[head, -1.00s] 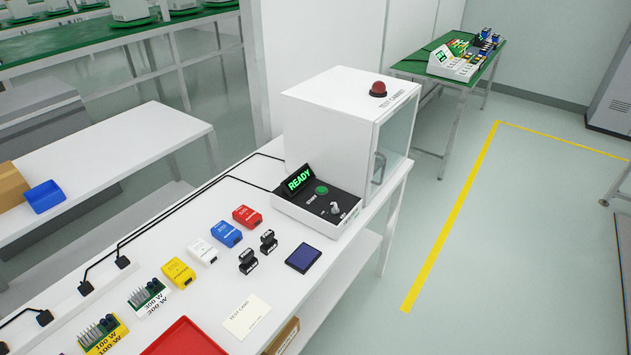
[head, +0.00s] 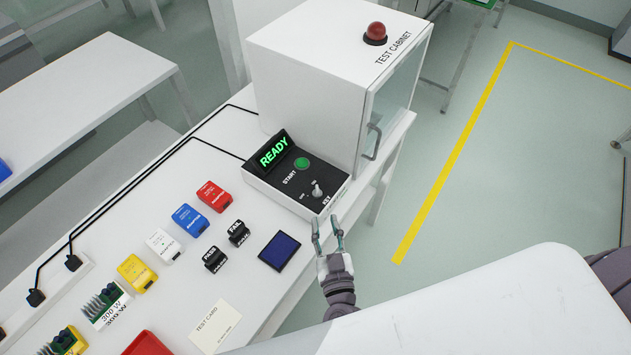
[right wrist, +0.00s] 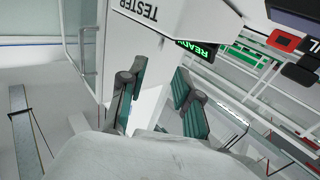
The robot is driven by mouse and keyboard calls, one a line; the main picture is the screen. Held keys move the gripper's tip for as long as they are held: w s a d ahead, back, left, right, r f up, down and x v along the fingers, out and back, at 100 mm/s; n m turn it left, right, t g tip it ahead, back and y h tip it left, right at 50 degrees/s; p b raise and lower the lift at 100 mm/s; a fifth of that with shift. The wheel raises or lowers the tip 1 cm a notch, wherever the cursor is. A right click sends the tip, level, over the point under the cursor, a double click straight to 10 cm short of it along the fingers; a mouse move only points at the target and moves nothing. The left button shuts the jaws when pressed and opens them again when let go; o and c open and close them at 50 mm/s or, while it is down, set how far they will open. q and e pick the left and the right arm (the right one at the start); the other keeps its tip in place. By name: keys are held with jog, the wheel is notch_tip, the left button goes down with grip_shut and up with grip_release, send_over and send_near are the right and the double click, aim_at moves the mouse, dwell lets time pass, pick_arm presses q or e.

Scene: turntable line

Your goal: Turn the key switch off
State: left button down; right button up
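The key switch (head: 317,190) is a small light knob on the black top of the control box (head: 290,205), near its front right corner, labelled KEY. The box's display (head: 273,150) reads READY in green, and a green START button (head: 302,163) sits above the key. My right gripper (head: 328,225) is open and empty, just in front of the box and apart from the key. In the right wrist view its two fingers (right wrist: 158,100) are spread, with the READY display (right wrist: 197,48) beyond them. The key cannot be made out there. My left gripper is not in view.
The white test cabinet (head: 310,70) with a red lamp (head: 375,33) and a handled glass door (head: 390,100) stands behind the box. Coloured blocks, PASS and FAIL stamps, a dark blue pad (head: 279,251) and a test card (head: 215,327) lie on the white table.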

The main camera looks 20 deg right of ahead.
aim_at(318, 193)
jog(key=w, duration=0.3)
jog(key=w+d, duration=0.1)
jog(key=w, duration=0.3)
jog(key=w+p, duration=0.1)
jog(key=w, duration=0.3)
jog(key=shift+d, duration=0.25)
grip_shut()
